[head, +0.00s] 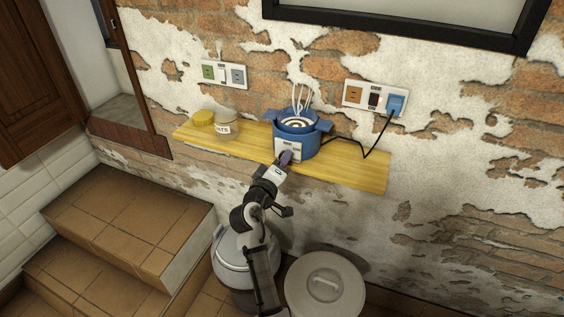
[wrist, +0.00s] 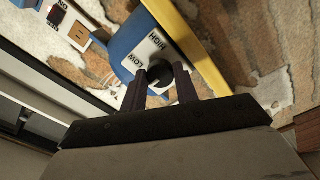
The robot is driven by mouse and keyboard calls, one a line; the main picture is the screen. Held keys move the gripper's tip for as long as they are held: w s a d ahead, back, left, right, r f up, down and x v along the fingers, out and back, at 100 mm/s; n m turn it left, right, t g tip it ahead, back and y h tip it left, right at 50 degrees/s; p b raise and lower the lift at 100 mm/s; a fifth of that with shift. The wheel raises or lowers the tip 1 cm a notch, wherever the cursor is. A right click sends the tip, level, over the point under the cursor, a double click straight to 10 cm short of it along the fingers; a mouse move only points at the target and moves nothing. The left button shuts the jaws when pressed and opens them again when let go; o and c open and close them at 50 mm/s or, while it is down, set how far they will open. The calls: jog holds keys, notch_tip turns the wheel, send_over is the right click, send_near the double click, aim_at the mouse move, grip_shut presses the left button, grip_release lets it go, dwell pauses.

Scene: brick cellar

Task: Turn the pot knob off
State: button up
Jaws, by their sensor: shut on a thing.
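The blue pot (head: 296,140) stands on a yellow wooden shelf, with a coil and several white strands rising from it. A white panel on its front carries the words LOW and HIGH in the wrist view. The dark round knob (wrist: 181,72) sits on that panel. My gripper (head: 286,158) is at the front of the pot in the head view. In the wrist view its two fingers (wrist: 172,86) stand on either side of the knob and are shut on it. The knob's pointer mark is not clear, and the fingers hide part of its sides.
A black cord runs from the pot to a blue plug (head: 396,103) in the right wall socket. Tiled steps (head: 120,225) are at left. A round lidded bin (head: 325,290) stands below.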

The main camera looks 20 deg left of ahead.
jog(key=o, duration=1)
jog(key=shift+s, duration=0.1)
jog(key=s+b, duration=0.1)
jog(key=s, duration=0.3)
jog(key=s+b, duration=0.1)
jog(key=s, duration=0.4)
jog(key=s+b, duration=0.2)
jog(key=s, duration=0.2)
jog(key=shift+s+a, duration=0.25)
jog(key=shift+s, duration=0.05)
